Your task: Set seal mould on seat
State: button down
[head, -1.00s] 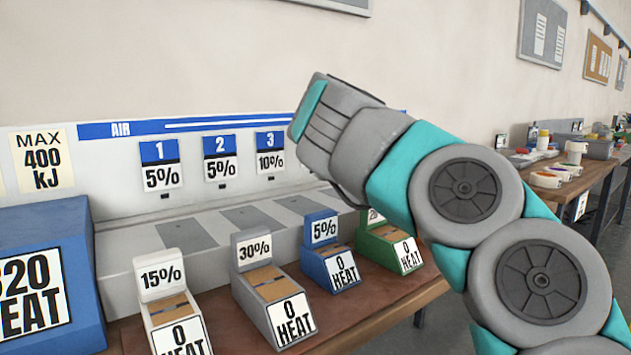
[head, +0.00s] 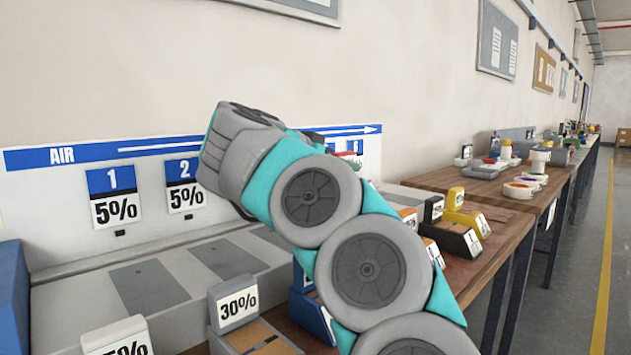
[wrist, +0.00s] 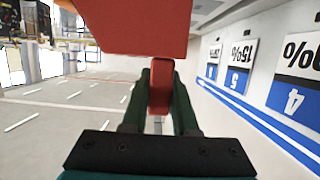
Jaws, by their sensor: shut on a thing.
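My gripper (wrist: 161,88) shows in the wrist view, with its two dark green fingers shut on the narrow grip of a red block (wrist: 130,25). This red block may be the seal mould; its top runs out of the picture. In the head view my arm hides the gripper and most of what it holds. A long grey bench unit (head: 80,300) has dark flat pads (head: 148,287) along its top, below cards numbered 1 (head: 114,197) and 2 (head: 185,187). I cannot tell which pad, if any, is the seat.
A 30% box (head: 236,303) and a blue box (head: 308,310) stand in front of the unit. Yellow (head: 468,218) and black boxes are farther right. A wooden table (head: 480,190) with small items lies beyond. The floor at right (head: 570,290) is clear.

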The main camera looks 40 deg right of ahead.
jog(key=shift+w+a+f, duration=0.3)
jog(key=shift+w+f, duration=0.35)
jog(key=shift+w, duration=0.45)
jog(key=shift+w+a+f, duration=0.35)
jog(key=shift+w+f, duration=0.35)
jog(key=shift+w, duration=0.35)
jog(key=shift+w+a+f, duration=0.3)
jog(key=shift+w+f, duration=0.35)
jog(key=shift+w, duration=0.45)
jog(key=c, duration=0.7)
grip_release()
jog(key=shift+f, duration=0.15)
jog(key=shift+a, duration=0.1)
jog(key=v, duration=1.2)
